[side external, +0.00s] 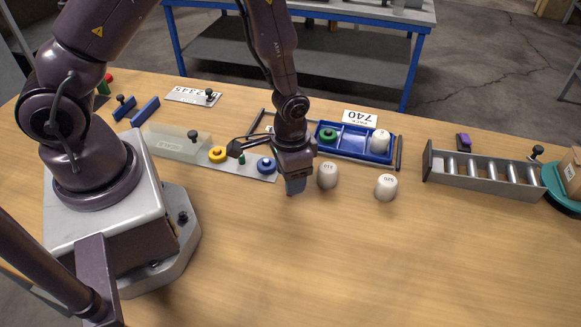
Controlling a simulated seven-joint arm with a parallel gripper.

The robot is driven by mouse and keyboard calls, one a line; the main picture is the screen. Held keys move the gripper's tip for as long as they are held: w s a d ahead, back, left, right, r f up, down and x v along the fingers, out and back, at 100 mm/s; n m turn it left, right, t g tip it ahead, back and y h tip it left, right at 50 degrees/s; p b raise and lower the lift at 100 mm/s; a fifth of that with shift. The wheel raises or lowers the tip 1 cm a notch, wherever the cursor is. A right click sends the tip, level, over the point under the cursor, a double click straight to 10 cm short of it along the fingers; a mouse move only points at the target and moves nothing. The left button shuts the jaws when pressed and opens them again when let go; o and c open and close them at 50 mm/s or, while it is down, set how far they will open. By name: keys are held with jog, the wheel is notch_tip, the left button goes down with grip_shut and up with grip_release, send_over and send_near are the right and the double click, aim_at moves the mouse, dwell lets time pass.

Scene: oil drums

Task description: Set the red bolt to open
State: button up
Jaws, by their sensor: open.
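I cannot make out a red bolt for certain. The only red thing in view is a small red knob (108,77) at the far left of the table, above a dark green piece (103,89), partly hidden behind my arm. My gripper (295,187) points down over the middle of the table, open, with nothing seen in it. It is far to the right of the red knob and just left of a white weight (327,175).
A blue tray (355,141), another white weight (386,187) and a roller rack (485,173) stand right. The table front is clear.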

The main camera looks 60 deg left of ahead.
notch_tip(320, 180, up, 13)
dwell(0.4)
jog(key=s+a+r+n+t, duration=0.1)
jog(key=s+a+r+t, duration=0.1)
jog(key=s+r, duration=0.3)
jog(key=s+a+r+t, duration=0.1)
jog(key=s+r+t, duration=0.2)
jog(key=r, duration=1)
jog(key=s, duration=0.3)
jog(key=shift+s+a+r+n+t, duration=0.2)
jog(key=shift+a+r+n+t, duration=0.1)
jog(key=shift+a+r+n, duration=0.1)
